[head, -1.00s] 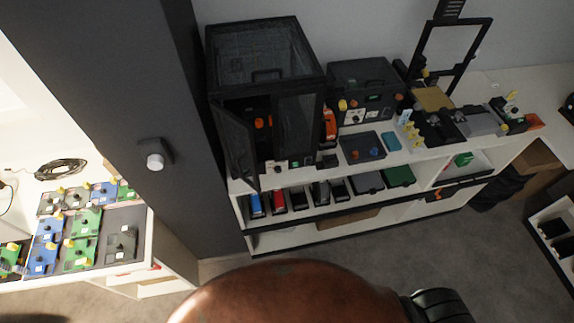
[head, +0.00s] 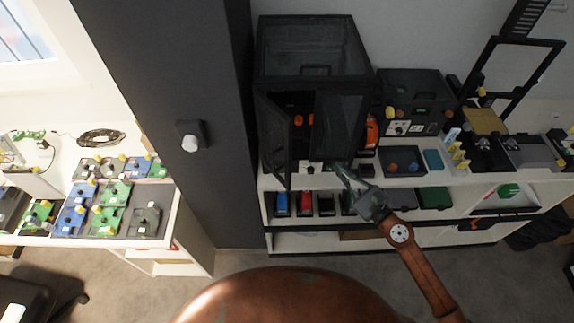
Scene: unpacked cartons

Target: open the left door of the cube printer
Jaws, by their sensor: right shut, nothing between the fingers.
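The cube printer (head: 313,50) is a black boxy enclosure with dark see-through panels, standing on the white shelf unit. Its left door (head: 275,140) stands swung outward from the front, leaving a gap through which orange parts show inside. Its right door (head: 338,127) covers the right part of the front. My right gripper (head: 343,167) is shut and empty. Its fingertips appear just below the right door's lower edge, to the right of the left door; I cannot tell whether they touch anything. My left gripper is out of view.
A dark box machine (head: 415,92) stands right of the printer, with small trays (head: 403,161) in front. Coloured bins (head: 306,205) fill the shelf below. A dark column (head: 165,60) stands close on the left. Floor in front is clear.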

